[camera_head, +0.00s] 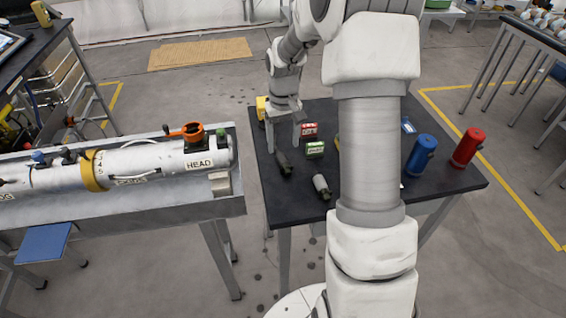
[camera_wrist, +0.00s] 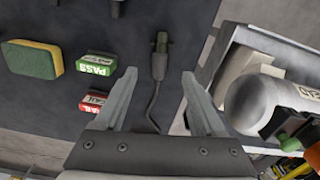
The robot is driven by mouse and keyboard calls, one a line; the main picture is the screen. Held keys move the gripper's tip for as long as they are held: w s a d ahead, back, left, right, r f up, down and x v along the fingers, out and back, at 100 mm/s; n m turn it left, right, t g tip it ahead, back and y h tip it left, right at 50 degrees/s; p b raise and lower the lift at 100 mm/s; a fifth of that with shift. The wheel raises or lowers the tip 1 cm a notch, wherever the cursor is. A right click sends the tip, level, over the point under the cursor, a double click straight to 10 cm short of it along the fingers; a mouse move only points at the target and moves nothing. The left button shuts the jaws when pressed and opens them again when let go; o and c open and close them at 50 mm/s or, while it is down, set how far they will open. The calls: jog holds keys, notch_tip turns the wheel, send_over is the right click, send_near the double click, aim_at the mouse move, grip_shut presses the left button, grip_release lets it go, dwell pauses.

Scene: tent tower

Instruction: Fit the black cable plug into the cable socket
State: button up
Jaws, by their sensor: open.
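A black cable plug (camera_wrist: 160,62) with an olive-green band lies on the dark table (camera_head: 440,178); in the head view a dark plug (camera_head: 284,164) lies near the table's left edge. A thin dark cable (camera_wrist: 152,105) runs from it back toward my gripper's base. My gripper (camera_head: 283,143) is open above the table, and in the wrist view its fingers (camera_wrist: 160,80) stand on either side of the cable, with the plug just ahead between their tips, not gripped. The cable socket cannot be made out for certain. A white cylinder marked HEAD (camera_head: 199,162) lies in a grey trough (camera_head: 190,207) at the left.
A green PASS box (camera_head: 315,149), a red box (camera_head: 309,130) and a yellow-green sponge (camera_wrist: 31,60) lie near my gripper. A grey-tipped dark plug (camera_head: 321,187) lies nearby. Blue (camera_head: 420,156) and red (camera_head: 467,147) canisters stand right.

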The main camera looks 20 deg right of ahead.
aim_at(283, 159)
jog(key=shift+w+f, duration=0.1)
jog(key=shift+f, duration=3.3)
grip_shut()
